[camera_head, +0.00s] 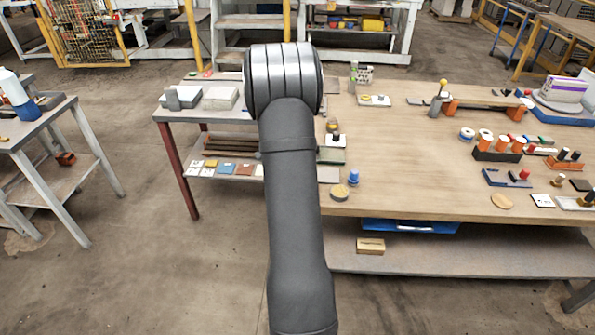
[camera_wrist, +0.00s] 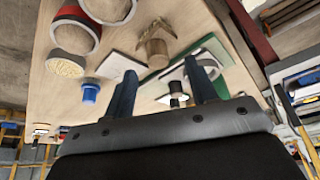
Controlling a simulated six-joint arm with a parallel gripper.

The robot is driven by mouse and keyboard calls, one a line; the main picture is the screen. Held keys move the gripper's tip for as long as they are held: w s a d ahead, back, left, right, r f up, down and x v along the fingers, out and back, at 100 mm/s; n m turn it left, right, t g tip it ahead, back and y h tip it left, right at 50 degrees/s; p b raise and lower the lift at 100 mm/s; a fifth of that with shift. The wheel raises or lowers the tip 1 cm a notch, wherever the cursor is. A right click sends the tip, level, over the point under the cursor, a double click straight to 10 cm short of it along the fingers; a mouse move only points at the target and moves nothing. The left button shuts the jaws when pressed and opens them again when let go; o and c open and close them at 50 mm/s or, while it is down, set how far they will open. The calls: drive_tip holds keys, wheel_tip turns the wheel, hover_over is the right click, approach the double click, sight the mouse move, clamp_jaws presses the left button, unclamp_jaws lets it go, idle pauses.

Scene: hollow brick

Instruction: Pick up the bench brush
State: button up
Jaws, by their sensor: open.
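I cannot clearly pick out a bench brush in either view. My gripper (camera_wrist: 160,72) shows in the wrist view as two dark blue fingers standing well apart, with nothing held between them. Beyond the fingers, small items lie on a wooden bench top (camera_wrist: 55,112), seen at a steep tilt. In the head view my grey arm rises through the middle and hides my gripper and part of the bench (camera_head: 405,150).
A blue piece (camera_head: 353,177) and a round disc (camera_head: 340,191) sit near the bench's front left corner. Orange-and-black holders (camera_head: 497,154) and a long wooden bar (camera_head: 490,102) stand to the right. The bench's middle has bare room. A blue tray (camera_head: 410,226) lies below.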

drive_tip(key=x, duration=0.4)
drive_tip(key=shift+s+d+f, duration=0.1)
drive_tip(key=shift+d+f, duration=0.05)
drive_tip(key=shift+f, duration=0.15)
drive_tip(key=c, duration=1.1)
drive_tip(key=shift+r, duration=0.1)
drive_tip(key=shift+r, duration=0.55)
wheel_tip(320, 180, up, 3)
drive_tip(key=shift+f, duration=0.15)
drive_tip(key=s+d+r, duration=0.1)
drive_tip(key=d+r, duration=0.1)
drive_tip(key=d, duration=0.1)
drive_tip(key=s+d+r, duration=0.2)
drive_tip(key=d, duration=0.2)
drive_tip(key=s+d+r, duration=0.2)
drive_tip(key=d+r, duration=0.1)
drive_tip(key=shift+d, duration=0.3)
